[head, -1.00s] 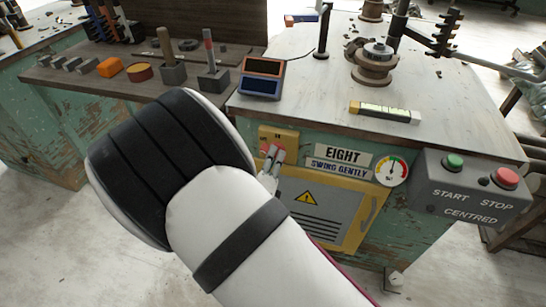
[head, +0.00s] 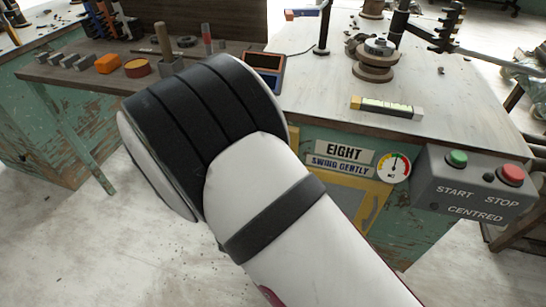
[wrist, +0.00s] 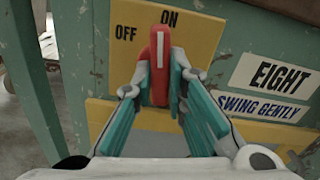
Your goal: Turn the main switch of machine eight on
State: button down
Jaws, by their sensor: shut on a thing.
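The main switch is a red handle (wrist: 159,62) with a white line, on a yellow plate (wrist: 205,40) marked OFF at the upper left and ON at the top. The handle stands nearly upright, its white line pointing up, close to the ON mark. My gripper (wrist: 160,78) is shut on the red handle, one finger on each side. The label EIGHT (wrist: 275,75) is to the right of the plate in the wrist view, and it also shows in the head view (head: 339,151). In the head view my arm hides the switch and my gripper.
A grey box (head: 470,187) with green START and red STOP buttons is on the machine's right front. A round gauge (head: 394,167) sits between it and the labels. The worktop (head: 330,85) holds a level (head: 386,107) and a stacked wheel (head: 375,63).

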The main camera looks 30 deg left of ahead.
jog(key=shift+s+f+m+b, duration=0.1)
jog(key=shift+m+b, duration=0.3)
jog(key=shift+m, duration=0.6)
jog(key=c, duration=1.6)
grip_release()
jog(key=v, duration=1.2)
